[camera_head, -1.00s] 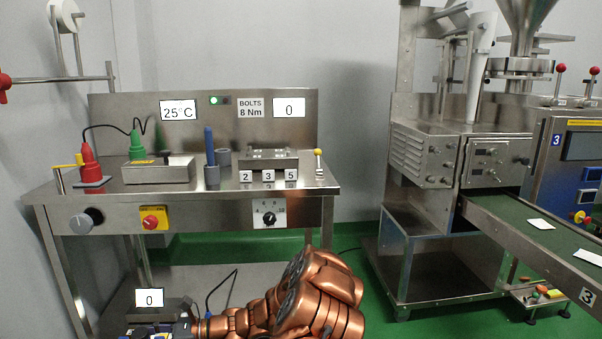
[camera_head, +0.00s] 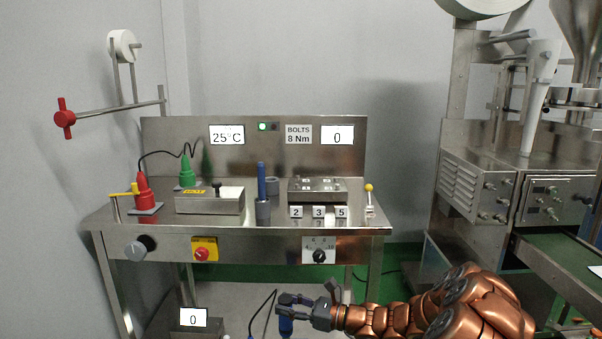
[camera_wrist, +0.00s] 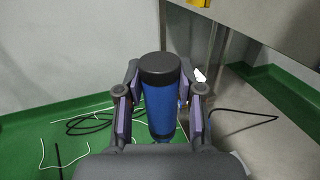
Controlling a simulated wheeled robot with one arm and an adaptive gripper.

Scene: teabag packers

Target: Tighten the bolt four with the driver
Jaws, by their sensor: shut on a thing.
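My gripper (camera_head: 290,312) is shut on a blue cylinder with a dark cap, which looks like the driver (camera_head: 286,327). In the wrist view the driver (camera_wrist: 158,100) stands nearly upright between both fingers (camera_wrist: 160,105). Its lower end is hidden. The gripper is in front of the steel table and below its top. The bolt fixture (camera_head: 318,198) is a metal block on the table's right half, with small pale marks on top. Tags 2, 3 and 5 show on its front. I cannot tell which bolt is four. The BOLTS 8 Nm display (camera_head: 337,135) reads 0.
The table (camera_head: 375,231) also bears a blue rod (camera_head: 261,180) in a grey holder, a metal box (camera_head: 210,203), red (camera_head: 142,190) and green (camera_head: 186,175) devices, and a yellow-knobbed lever (camera_head: 369,198). A lower shelf holds another display (camera_head: 193,318). A packing machine stands at right.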

